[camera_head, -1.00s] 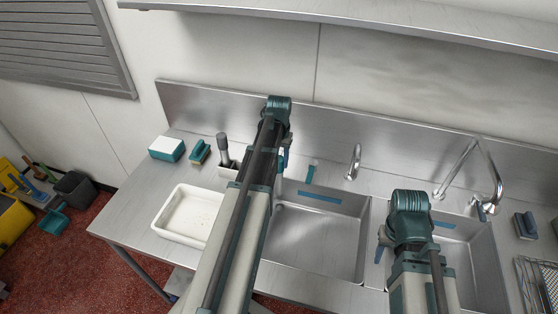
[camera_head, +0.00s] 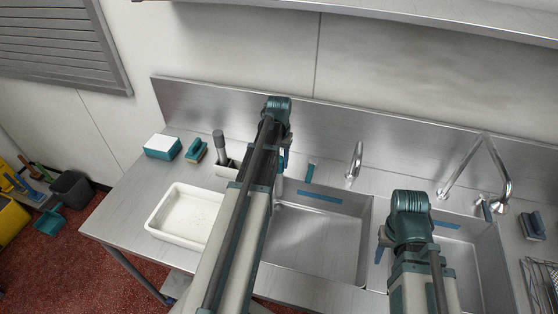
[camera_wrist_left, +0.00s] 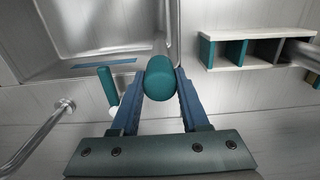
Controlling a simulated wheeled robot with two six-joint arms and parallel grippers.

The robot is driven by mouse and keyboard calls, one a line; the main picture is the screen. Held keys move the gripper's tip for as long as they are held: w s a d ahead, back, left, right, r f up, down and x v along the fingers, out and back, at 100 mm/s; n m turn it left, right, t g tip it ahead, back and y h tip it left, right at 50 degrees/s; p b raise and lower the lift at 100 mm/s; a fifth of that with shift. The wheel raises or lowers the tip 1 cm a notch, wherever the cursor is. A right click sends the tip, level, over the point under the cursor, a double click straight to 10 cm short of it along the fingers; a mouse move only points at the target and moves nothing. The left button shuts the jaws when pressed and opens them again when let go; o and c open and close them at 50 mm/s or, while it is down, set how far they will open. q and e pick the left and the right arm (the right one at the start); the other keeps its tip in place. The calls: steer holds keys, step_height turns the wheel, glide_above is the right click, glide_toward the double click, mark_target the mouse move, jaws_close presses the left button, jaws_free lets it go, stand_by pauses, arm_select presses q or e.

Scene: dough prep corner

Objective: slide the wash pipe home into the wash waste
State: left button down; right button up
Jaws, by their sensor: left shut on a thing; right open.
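My left gripper (camera_wrist_left: 158,95) is shut on a teal round-topped thing (camera_wrist_left: 159,78), seen nearly end-on between its blue fingers. I take it to be the top of the wash pipe. In the head view a pale upright piece (camera_head: 279,187) shows just below the left gripper (camera_head: 284,160), at the left edge of the left basin (camera_head: 318,240). The wash waste cannot be made out; my left arm covers that part. My right gripper (camera_head: 381,248) is open, over the divide between the basins, mostly hidden by its own wrist.
A teal upright piece (camera_head: 310,172) stands behind the left basin, near a tap (camera_head: 355,160). A holder with compartments (camera_wrist_left: 262,50) stands left of the arm. A white tray (camera_head: 185,215), a white-topped teal block (camera_head: 163,147) and a brush (camera_head: 196,151) lie on the left counter.

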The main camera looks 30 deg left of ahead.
mark_target(278, 179)
stand_by(0.3)
arm_select(q)
steer(key=shift+f, duration=0.1)
step_height(278, 179, down, 8)
steer(key=b, duration=0.7)
steer(key=shift+b, duration=0.35)
arm_select(e)
step_height(278, 179, down, 8)
steer(key=shift+r, duration=0.1)
arm_select(q)
steer(key=shift+f+b, duration=0.45)
steer(key=shift+b, duration=0.15)
arm_select(e)
steer(key=shift+f, duration=0.65)
arm_select(q)
steer(key=shift+s+f+b, duration=0.15)
steer(key=shift+f+b, duration=0.1)
steer(key=shift+b, duration=0.1)
arm_select(e)
steer(key=shift+s+f, duration=0.2)
steer(key=shift+f, duration=0.05)
